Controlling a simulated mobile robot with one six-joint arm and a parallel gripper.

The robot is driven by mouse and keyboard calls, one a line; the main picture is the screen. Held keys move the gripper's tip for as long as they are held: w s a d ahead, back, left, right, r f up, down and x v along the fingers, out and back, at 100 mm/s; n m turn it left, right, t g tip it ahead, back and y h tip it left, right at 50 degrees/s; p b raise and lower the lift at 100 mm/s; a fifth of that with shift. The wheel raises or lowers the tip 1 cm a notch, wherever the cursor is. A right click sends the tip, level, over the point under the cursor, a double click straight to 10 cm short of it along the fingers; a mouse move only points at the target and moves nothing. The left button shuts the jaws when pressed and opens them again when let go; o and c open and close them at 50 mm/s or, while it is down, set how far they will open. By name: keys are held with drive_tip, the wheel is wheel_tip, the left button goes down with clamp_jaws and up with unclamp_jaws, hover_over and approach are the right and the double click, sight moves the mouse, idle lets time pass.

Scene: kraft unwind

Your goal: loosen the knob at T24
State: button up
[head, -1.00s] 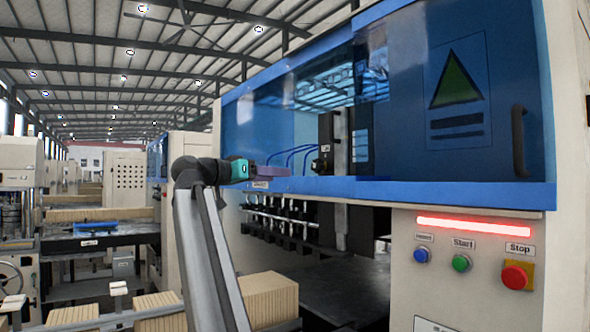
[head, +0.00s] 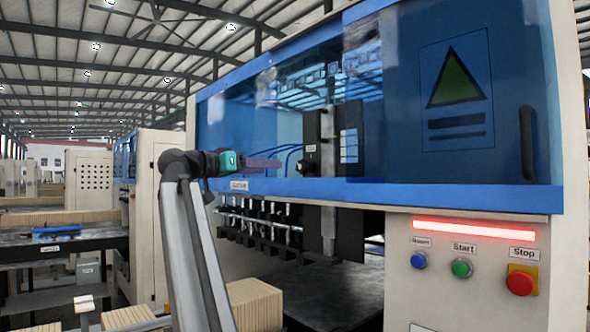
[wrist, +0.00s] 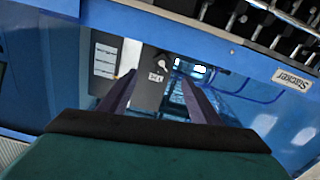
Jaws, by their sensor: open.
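A dark block with a small knob (head: 307,166) sits in the window opening of the blue machine front in the head view.
The blue cover (head: 440,190) has a black handle (head: 527,142). Below it are a lit red strip (head: 472,230) and Start (head: 462,268) and Stop (head: 520,282) buttons. A row of metal fittings (head: 262,226) hangs under the cover. Stacked cartons (head: 255,303) stand low in front.

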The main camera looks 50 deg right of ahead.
sight(300, 169)
drive_tip(key=shift+w+a, duration=0.1)
drive_tip(key=shift+w, duration=0.15)
drive_tip(key=d+p, duration=0.1)
drive_tip(key=d, duration=0.3)
drive_tip(key=d+p, duration=0.2)
drive_tip(key=d, duration=0.3)
drive_tip(key=s+d+p, duration=0.1)
drive_tip(key=d+p, duration=0.1)
drive_tip(key=d, duration=0.2)
drive_tip(key=shift+d, duration=0.35)
drive_tip(key=c, duration=1.1)
drive_tip(key=shift+o, duration=0.2)
drive_tip(key=shift+f, duration=0.1)
